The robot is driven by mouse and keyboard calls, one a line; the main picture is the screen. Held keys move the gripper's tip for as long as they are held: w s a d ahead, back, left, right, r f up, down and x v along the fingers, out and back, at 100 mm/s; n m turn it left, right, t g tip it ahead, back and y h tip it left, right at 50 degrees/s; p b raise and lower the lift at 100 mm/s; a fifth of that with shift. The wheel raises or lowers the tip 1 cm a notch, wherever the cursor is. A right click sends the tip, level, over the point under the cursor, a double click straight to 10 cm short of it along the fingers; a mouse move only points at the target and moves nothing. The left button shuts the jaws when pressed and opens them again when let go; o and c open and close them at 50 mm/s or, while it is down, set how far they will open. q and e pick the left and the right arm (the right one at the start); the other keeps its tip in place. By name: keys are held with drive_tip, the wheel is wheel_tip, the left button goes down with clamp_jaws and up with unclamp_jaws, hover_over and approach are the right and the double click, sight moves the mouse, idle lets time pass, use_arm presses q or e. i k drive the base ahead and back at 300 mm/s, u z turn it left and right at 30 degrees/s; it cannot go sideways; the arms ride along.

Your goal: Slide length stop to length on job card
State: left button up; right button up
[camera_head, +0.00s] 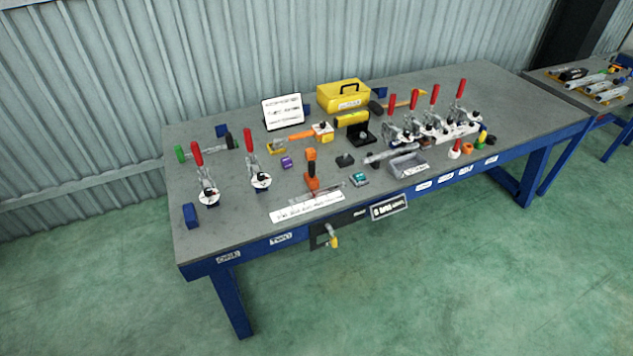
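A white card with lines of print (283,112) stands tilted at the back left of the grey workbench (420,90); it looks like the job card, but its print is too small to read. A long white printed strip (307,206) lies along the front edge. An orange and black upright piece (311,171) stands just behind the strip. I cannot tell for certain which piece is the length stop. Neither of my grippers shows in the head view.
Two red-handled toggle clamps (205,178) stand at the left, and several more (425,120) at the right. A yellow toolbox (343,96), a grey tray (408,165) and small blocks crowd the middle. A padlock (333,238) hangs at the front. Green floor in front is clear.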

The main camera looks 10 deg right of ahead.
sight(311, 180)
drive_tip(key=u, duration=0.55)
drive_tip(key=i, duration=1.15)
drive_tip(key=z, duration=0.35)
